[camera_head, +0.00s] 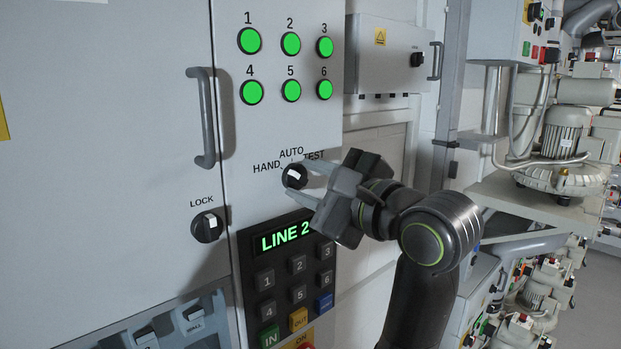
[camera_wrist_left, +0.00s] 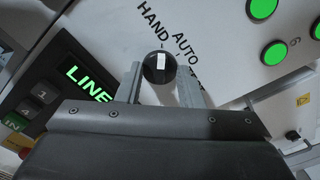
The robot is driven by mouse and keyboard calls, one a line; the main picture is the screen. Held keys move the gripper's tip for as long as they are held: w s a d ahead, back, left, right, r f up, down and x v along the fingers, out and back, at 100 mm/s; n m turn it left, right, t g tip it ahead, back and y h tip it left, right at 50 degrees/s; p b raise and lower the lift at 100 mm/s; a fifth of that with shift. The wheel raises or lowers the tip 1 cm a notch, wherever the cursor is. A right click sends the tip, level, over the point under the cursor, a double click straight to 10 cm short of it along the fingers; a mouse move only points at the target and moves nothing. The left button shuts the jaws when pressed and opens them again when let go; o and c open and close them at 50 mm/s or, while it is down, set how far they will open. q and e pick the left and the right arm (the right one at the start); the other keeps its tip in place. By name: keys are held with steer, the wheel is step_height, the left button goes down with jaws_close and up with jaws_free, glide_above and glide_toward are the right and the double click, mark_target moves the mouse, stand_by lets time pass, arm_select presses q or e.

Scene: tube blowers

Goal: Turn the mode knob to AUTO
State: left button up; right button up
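The mode knob (camera_head: 294,176) is a round black knob with a white mark, below the printed labels HAND, AUTO and TEST on the grey panel. It also shows in the left wrist view (camera_wrist_left: 159,68), where its white mark points to the HAND side of AUTO. The AUTO label (camera_head: 291,153) is above the knob; TEST is partly hidden by a finger in the wrist view. My left gripper (camera_head: 304,183) is open, with its two fingertips on either side of the knob. Whether they touch it I cannot tell. My right gripper is not in view.
A LOCK knob (camera_head: 208,226) and a door handle (camera_head: 203,117) are to the left. Several green buttons (camera_head: 290,44) are above. A keypad with a LINE 2 display (camera_head: 284,238) is just below the knob. Pumps and pipes stand at the right.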

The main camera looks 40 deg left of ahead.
arm_select(q)
jaws_close()
steer(key=shift+m, duration=0.4)
steer(key=m, duration=0.3)
steer(key=shift+d+r+m+p, duration=0.1)
steer(key=shift+m+p, duration=0.25)
steer(key=shift+m, duration=0.05)
steer(key=m+p, duration=0.1)
steer(key=m, duration=0.4)
steer(key=shift+w, duration=0.1)
stand_by(0.4)
jaws_free()
